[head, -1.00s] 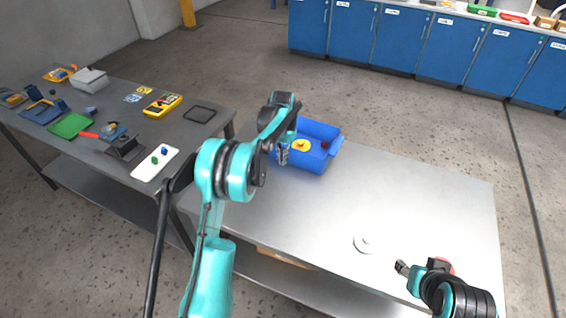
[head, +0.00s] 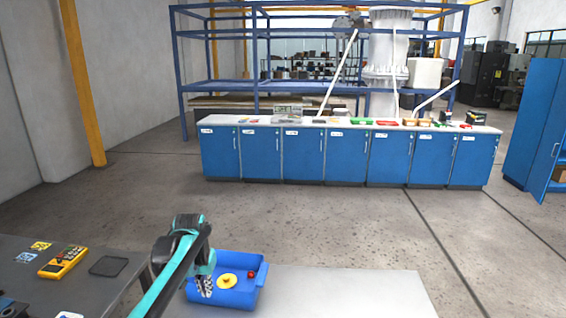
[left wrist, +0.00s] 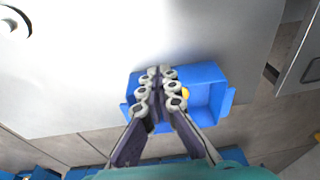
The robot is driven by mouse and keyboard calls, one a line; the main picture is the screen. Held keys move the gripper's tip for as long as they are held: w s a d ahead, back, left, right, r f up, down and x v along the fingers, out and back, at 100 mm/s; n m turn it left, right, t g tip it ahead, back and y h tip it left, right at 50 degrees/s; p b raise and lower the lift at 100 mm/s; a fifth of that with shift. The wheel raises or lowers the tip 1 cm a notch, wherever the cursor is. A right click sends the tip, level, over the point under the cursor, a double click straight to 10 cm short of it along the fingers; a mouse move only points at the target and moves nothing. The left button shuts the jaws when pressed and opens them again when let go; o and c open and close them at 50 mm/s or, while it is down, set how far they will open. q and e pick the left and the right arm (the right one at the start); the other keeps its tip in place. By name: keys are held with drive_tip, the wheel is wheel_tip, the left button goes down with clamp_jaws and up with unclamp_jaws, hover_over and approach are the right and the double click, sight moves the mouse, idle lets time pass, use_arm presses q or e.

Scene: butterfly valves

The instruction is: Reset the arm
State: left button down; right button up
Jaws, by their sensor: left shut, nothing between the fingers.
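My left arm comes in from the lower left in the head view. Its gripper (head: 205,287) points down at the left part of the blue bin (head: 258,292), and the fingers look closed and empty. A yellow round part (head: 228,281) and a small red part (head: 251,274) lie in the bin. In the left wrist view the shut fingers (left wrist: 160,72) overlap the blue bin (left wrist: 217,72). They partly hide the yellow part (left wrist: 186,93). I cannot tell the height of the fingers above the bin floor. My right gripper is out of view.
The bin stands on the light metal table (head: 350,292), whose visible top to the right is clear. A dark table (head: 100,245) at left holds a yellow meter (head: 62,262) and a black frame (head: 108,266). Blue cabinets (head: 345,155) stand across open floor.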

use_arm(q)
drive_tip(key=s+d+r+t+b, duration=0.1)
drive_tip(key=s+d+r+t, duration=0.15)
drive_tip(key=s, duration=1.35)
drive_tip(key=s+d+f+t, duration=0.1)
drive_tip(key=s+f, duration=0.2)
drive_tip(key=s, duration=0.2)
drive_tip(key=s+d+f+t+b, duration=0.1)
drive_tip(key=s+f, duration=0.2)
drive_tip(key=s, duration=0.2)
drive_tip(key=shift+s+d+f+n+t, duration=0.2)
drive_tip(key=shift+s+d+n+t, duration=0.05)
drive_tip(key=shift+s+n+t, duration=0.15)
